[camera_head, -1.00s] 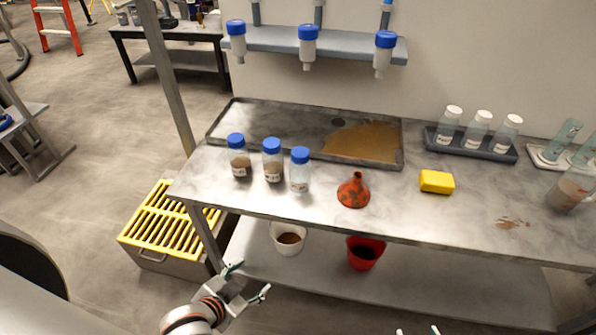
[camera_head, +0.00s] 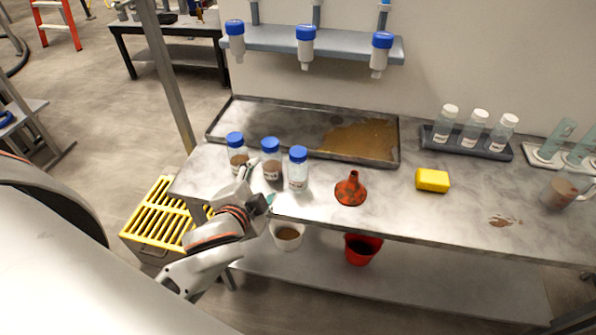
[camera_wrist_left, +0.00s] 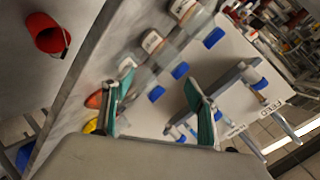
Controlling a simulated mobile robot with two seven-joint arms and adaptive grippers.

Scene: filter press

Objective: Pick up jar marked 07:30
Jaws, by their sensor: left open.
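Three clear jars with blue lids stand upright in a row on the bench: a left jar (camera_head: 236,155) and a middle jar (camera_head: 271,166) with brown contents, and a right jar (camera_head: 298,174) that looks paler. Their labels are too small to read, so I cannot tell which is marked 07:30. My left gripper (camera_head: 261,184) is open and empty, at the bench's front edge just before the left and middle jars. In the left wrist view the jars (camera_wrist_left: 166,55) lie beyond the open fingers (camera_wrist_left: 158,104), tilted in the picture. My right gripper is out of view.
White-capped bottles stand in a rack (camera_head: 500,151) at back right. A white cup (camera_head: 288,243) and red bucket (camera_head: 358,257) are on the lower shelf.

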